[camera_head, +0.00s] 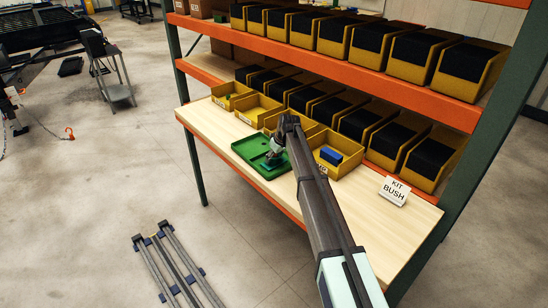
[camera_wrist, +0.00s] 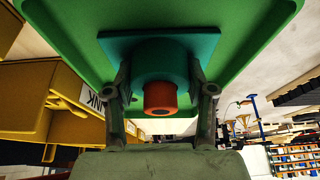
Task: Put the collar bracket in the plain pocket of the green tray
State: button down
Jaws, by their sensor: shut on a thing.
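The green tray (camera_head: 243,151) lies on the wooden shelf top, and its underside-up image fills the top of the wrist view (camera_wrist: 245,55). The collar bracket (camera_wrist: 158,55) is teal, with a flat plate and a round collar. An orange-red cylinder (camera_wrist: 160,97) sticks out of the collar towards the wrist. My gripper (camera_wrist: 160,72) is shut on the bracket, with one finger on each side of the collar. In the head view my gripper (camera_head: 274,157) is over the right part of the tray. I cannot tell whether the plate touches the tray floor. The pockets are not clear.
Yellow bins stand close behind the tray; one at its right (camera_head: 336,158) holds a blue part (camera_head: 331,155). A white "KIT BUSH" sign (camera_head: 396,190) stands further right. An orange shelf beam (camera_head: 330,64) with more bins runs above.

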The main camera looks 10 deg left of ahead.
jog(key=shift+f, duration=0.15)
jog(key=shift+c, duration=1.9)
grip_release()
jog(key=b+v, duration=0.2)
jog(key=v, duration=1)
jog(key=shift+r+b, duration=0.25)
jog(key=shift+b, duration=0.15)
